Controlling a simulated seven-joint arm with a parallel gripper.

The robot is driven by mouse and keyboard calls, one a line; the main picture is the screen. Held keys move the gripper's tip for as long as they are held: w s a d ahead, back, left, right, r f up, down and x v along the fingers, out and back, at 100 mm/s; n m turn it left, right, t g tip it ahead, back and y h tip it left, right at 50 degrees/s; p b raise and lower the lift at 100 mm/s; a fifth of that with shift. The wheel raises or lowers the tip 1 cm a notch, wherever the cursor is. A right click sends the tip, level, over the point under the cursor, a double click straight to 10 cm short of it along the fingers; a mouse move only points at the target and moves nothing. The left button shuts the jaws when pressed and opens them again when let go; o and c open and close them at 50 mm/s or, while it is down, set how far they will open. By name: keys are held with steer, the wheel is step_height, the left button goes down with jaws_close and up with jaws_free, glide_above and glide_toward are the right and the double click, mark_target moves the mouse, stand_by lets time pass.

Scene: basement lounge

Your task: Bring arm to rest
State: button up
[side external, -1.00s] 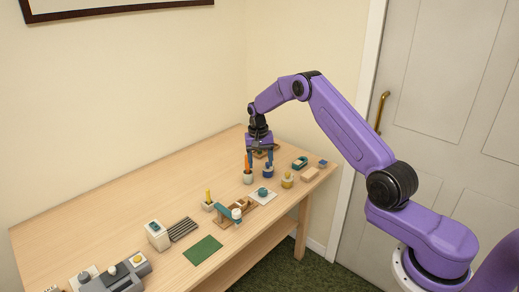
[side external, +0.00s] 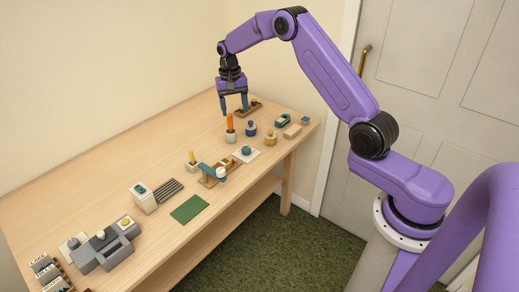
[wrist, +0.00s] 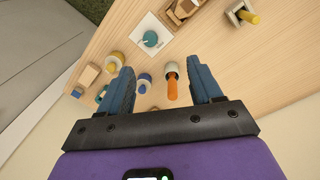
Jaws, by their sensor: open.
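My gripper (side external: 234,107) is open and empty, pointing down above the far part of the wooden table (side external: 90,200). Its two blue fingers stand apart, and the wrist view (wrist: 163,80) shows no object gripped between them. Below them an orange stick-like thing (side external: 230,121) stands in a small pale cup (side external: 230,136). In the wrist view the orange thing (wrist: 172,90) appears between the fingers, nearer the right one. My arm arches up from its base at the right and bends down over the table.
Near the gripper are a blue-topped jar (side external: 251,129), a yellow-topped jar (side external: 270,138), a wooden block (side external: 292,131) and a wooden tray (side external: 250,108). A green mat (side external: 189,209) and a grey machine (side external: 105,248) lie nearer. A wall stands behind the table; a door (side external: 430,90) is at right.

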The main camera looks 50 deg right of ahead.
steer(key=s+a+r+n, duration=0.5)
steer(key=s+a, duration=0.4)
steer(key=a, duration=0.1)
steer(key=s+a+r+n, duration=0.5)
steer(key=s+a, duration=0.4)
steer(key=s, duration=0.1)
steer(key=s+d+n, duration=0.3)
steer(key=s+n, duration=0.6)
steer(key=s, duration=1.6)
steer(key=shift+d+f+n+t+y, duration=0.2)
steer(key=shift+f+n+t+y, duration=0.1)
steer(key=shift+y, duration=0.1)
